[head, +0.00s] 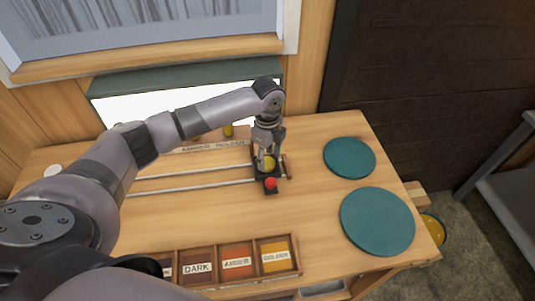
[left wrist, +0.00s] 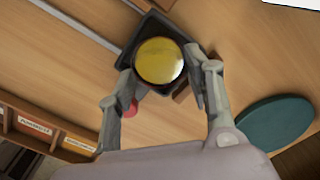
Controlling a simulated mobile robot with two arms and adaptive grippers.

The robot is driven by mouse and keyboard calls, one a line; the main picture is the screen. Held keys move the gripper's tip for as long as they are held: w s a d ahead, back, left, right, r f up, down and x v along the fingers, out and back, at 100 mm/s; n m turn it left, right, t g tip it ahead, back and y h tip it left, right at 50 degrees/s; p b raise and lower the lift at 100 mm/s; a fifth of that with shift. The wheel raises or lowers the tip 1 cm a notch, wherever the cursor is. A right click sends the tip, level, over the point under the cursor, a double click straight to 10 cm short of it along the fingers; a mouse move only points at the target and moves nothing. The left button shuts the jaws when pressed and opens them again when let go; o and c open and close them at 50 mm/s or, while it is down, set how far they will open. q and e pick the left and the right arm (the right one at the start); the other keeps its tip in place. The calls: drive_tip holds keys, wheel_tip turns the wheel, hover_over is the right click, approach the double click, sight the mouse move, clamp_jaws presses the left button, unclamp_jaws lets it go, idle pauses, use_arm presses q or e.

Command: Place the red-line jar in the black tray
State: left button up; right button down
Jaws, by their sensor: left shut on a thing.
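A jar with a round yellow top (head: 267,163) is between the fingers of my left gripper (head: 267,158). It also shows from above in the left wrist view (left wrist: 160,60), with a finger on each side. No red line shows on it from these angles. The black tray (left wrist: 158,22) is directly under and around the jar; I cannot tell whether the jar rests on its floor. A red knob (head: 270,184) is at the tray's near side. My left gripper is shut on the jar. My right gripper is out of view.
Two metal rails (head: 190,188) run left from the tray across the wooden table. Two teal discs (head: 349,158) (head: 377,221) lie at the right. Labelled wooden compartments (head: 236,263) line the front edge. Another yellow jar (head: 228,130) stands at the back, behind the label strip.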

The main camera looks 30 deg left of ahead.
use_arm(q)
drive_tip(key=shift+f, duration=0.15)
drive_tip(key=o, duration=1.2)
drive_tip(key=shift+o, duration=0.2)
wheel_tip(320, 180, up, 12)
drive_tip(key=b, duration=0.3)
drive_tip(key=shift+d, duration=0.1)
